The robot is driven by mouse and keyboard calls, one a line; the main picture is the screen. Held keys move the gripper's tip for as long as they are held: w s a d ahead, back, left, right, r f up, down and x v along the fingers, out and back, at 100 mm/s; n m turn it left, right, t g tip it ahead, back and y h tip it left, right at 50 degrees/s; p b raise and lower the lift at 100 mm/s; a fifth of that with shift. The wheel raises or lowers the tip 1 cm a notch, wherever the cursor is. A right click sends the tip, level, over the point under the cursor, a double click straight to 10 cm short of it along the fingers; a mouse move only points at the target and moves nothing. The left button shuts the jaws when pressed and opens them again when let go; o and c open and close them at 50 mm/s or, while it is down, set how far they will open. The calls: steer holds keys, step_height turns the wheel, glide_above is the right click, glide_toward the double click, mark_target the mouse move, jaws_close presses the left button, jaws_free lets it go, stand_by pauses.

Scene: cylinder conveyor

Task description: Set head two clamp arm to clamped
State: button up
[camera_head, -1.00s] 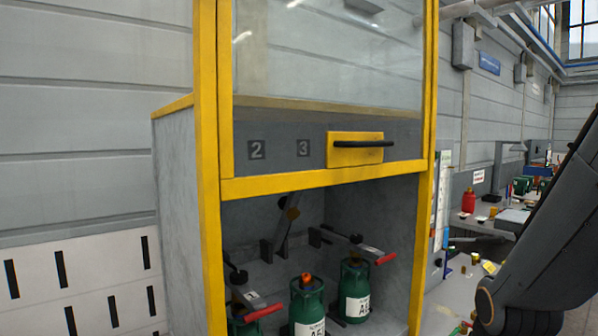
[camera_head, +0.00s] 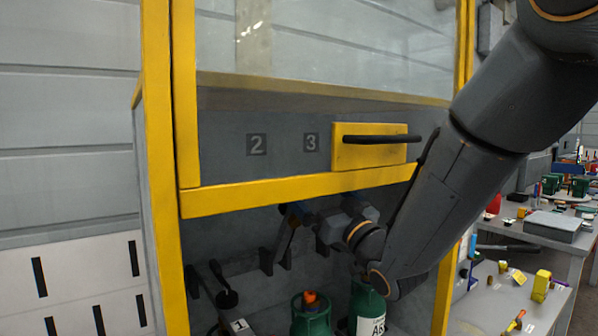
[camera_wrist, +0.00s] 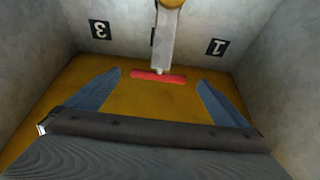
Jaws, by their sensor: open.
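In the wrist view the head two clamp arm is a pale bar (camera_wrist: 165,40) with a red handle (camera_wrist: 158,77) at its end, between the plates 3 and 1. My gripper (camera_wrist: 160,76) is open, with one finger on each side of the red handle. Neither finger visibly grips it. In the head view the raised, tilted middle clamp arm (camera_head: 284,246) shows under the yellow frame. Its handle end is hidden by my arm and gripper. A green cylinder with an orange top (camera_head: 311,318) stands below it.
Cabinet walls enclose both sides.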

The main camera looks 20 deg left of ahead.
steer(key=p+x, duration=0.3)
steer(key=x, duration=0.4)
steer(key=shift+w+a, duration=0.15)
steer(key=shift+w, duration=0.15)
steer(key=shift+c, duration=0.3)
steer(key=c, duration=1.4)
